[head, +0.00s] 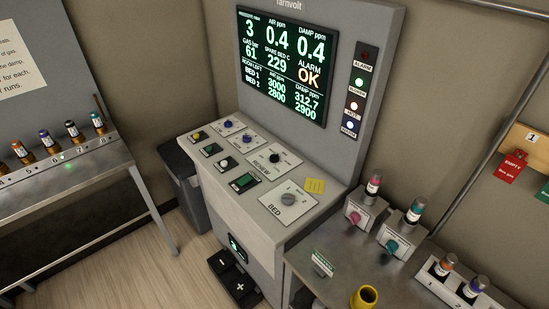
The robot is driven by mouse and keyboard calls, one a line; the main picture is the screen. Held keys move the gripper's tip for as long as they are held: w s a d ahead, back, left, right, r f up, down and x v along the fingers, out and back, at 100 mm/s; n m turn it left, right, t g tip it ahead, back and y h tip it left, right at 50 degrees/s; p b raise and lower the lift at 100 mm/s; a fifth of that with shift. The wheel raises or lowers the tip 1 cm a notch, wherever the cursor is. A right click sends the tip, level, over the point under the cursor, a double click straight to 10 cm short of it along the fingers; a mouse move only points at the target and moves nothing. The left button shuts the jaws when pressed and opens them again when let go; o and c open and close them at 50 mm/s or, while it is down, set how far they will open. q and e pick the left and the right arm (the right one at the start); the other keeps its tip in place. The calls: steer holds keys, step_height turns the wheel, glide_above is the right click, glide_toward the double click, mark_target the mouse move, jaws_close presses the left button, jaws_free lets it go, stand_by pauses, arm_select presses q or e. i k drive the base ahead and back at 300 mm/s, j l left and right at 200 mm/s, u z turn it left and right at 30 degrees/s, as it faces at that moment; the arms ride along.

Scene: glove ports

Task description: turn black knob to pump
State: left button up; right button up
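The black knob (275,158) sits on a white plate (286,165) on the sloped top of the grey console (240,222). Small lettering surrounds it, too small to read surely, so I cannot tell which mark the knob points at or where a pump mark is. Neither of my grippers shows in the head view. Nothing touches the knob.
A grey knob (289,199) on a plate marked BED is nearer. Blue knobs (228,124) and small buttons lie left of the black knob. A lit display (282,65) stands behind.

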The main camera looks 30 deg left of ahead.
mark_target(273, 158)
steer(key=j+u, duration=0.2)
steer(key=j, duration=1.2)
